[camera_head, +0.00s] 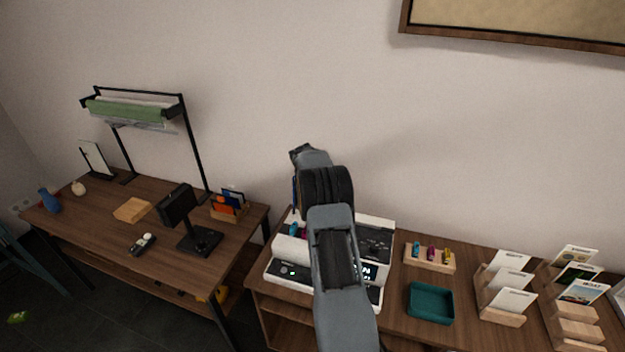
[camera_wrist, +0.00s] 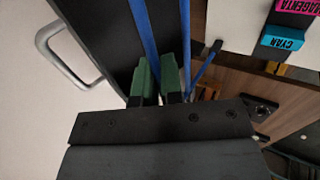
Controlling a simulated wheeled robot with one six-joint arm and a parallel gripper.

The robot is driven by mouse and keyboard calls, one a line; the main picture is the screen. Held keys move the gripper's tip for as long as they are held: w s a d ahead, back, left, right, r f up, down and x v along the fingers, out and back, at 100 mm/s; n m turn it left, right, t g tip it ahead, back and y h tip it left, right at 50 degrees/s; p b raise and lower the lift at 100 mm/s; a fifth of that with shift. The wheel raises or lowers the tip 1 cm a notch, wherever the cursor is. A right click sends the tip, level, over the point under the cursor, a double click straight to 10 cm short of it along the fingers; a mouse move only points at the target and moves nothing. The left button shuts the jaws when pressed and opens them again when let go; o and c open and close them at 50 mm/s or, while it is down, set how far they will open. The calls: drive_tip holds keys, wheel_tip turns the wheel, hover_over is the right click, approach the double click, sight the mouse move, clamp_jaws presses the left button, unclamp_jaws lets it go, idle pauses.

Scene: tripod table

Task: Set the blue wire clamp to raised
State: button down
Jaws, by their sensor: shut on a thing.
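The blue wire clamp (camera_wrist: 146,30) shows in the wrist view as thin blue bars against a dark panel. One bar runs down between the green fingertips of my gripper (camera_wrist: 160,78), which is shut on it. Another bar passes just right of the fingers, and a short slanted piece lies further right. Where the bars join is hidden behind my gripper. In the head view my arm covers the middle of the white machine (camera_head: 291,270), and the fingers are hidden.
Cyan (camera_wrist: 283,40) and magenta cartridges sit right of my gripper in the wrist view. A wooden holder with small cartridges (camera_head: 431,258) and a teal tray (camera_head: 430,303) stand right of the machine. A desk with a black stand (camera_head: 200,240) is at left.

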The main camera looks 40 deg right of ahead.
drive_tip(key=c, duration=1.3)
unclamp_jaws()
drive_tip(key=shift+r, duration=0.1)
drive_tip(key=b+v, duration=0.3)
drive_tip(key=v, duration=1)
drive_tip(key=shift+a+r+b, duration=0.2)
drive_tip(key=shift+r+b, duration=0.05)
drive_tip(key=shift+b, duration=0.1)
